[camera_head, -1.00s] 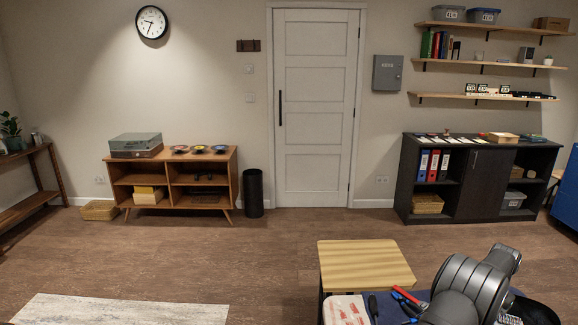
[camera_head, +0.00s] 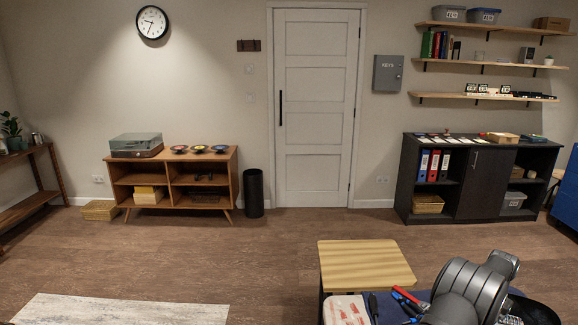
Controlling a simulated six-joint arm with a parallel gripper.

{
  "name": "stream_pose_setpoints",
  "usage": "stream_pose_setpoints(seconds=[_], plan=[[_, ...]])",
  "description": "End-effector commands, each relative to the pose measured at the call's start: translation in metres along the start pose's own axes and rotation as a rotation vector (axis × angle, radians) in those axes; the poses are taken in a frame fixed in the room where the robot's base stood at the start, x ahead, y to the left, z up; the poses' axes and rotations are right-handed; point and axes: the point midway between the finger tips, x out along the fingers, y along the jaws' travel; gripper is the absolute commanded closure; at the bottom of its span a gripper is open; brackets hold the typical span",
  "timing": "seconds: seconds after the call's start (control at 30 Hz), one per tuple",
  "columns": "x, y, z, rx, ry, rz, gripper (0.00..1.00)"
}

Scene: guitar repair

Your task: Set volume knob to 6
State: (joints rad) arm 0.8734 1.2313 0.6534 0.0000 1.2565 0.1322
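No volume knob or guitar shows clearly in the head view. A dark grey part of my arm (camera_head: 470,285) is at the lower right, over the blue work surface (camera_head: 388,306). My gripper is not visible; it is hidden behind the arm or below the picture's edge. What lies under the arm is hidden.
A wooden-topped stand (camera_head: 366,265) is left of my arm. Red-handled pliers (camera_head: 407,296) and dark tools lie on the blue surface, with a white and red packet (camera_head: 346,310) beside them. A dark cabinet (camera_head: 480,185) and a wooden sideboard (camera_head: 172,180) stand against the far wall.

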Motion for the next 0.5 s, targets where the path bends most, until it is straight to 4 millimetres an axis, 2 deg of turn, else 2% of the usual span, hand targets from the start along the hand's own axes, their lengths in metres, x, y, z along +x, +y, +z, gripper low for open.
stream_pose_setpoints(seconds=[0.5], plan=[[0.0048, 0.0000, 0.0000, 0.000, 0.000, 0.000, 0.72]])
